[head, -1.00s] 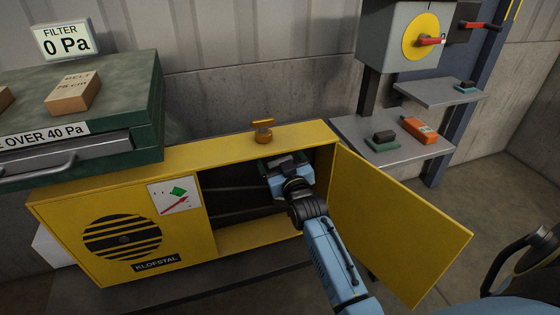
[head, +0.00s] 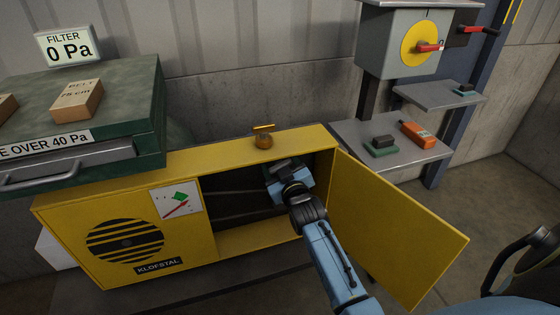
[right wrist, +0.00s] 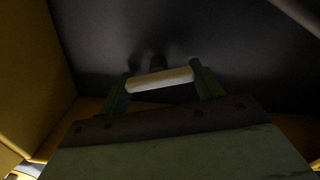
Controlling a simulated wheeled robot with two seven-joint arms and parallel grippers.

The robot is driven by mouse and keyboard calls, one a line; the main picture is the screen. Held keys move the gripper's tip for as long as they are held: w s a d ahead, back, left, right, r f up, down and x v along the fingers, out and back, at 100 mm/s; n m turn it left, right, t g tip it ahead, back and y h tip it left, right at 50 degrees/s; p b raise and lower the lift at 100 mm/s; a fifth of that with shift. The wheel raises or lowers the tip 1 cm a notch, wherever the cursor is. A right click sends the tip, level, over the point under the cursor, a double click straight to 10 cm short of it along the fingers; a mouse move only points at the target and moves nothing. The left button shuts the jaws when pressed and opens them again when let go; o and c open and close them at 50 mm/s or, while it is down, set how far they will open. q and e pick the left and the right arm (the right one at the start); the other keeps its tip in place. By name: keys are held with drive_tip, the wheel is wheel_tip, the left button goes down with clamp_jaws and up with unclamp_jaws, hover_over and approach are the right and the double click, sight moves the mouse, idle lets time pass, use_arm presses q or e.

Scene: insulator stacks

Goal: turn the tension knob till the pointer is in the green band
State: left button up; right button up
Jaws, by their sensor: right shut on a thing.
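The yellow cabinet (head: 110,195) has its door (head: 395,225) swung open to the right. On its front, a white gauge (head: 177,200) shows a green band (head: 180,196) and a red pointer (head: 177,209), which lies slanted below the band. My right gripper (head: 280,170) reaches into the open compartment, its fingertips hidden in the head view. In the right wrist view, its green fingers (right wrist: 163,84) are shut on a pale bar-shaped knob (right wrist: 158,79), with a dark shaft behind it. I take this for the tension knob. My left gripper is not in view.
An orange T-handled piece (head: 263,137) stands on the cabinet top. A green unit (head: 130,85) with a filter display reading 0 Pa (head: 66,46) is at left. Grey shelves (head: 385,135) at right hold an orange device (head: 418,134). The compartment walls lie close around my gripper.

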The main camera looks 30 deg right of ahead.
drive_tip(key=shift+a+n+p, duration=0.1)
drive_tip(key=shift+n+p, duration=0.45)
drive_tip(key=shift+n, duration=0.65)
use_arm(q)
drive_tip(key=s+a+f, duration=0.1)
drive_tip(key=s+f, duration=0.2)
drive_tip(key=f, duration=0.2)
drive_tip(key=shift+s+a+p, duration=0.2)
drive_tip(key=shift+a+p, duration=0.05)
drive_tip(key=shift+p, duration=0.1)
use_arm(e)
drive_tip(key=shift+f+n, duration=0.1)
drive_tip(key=shift+n, duration=1.5)
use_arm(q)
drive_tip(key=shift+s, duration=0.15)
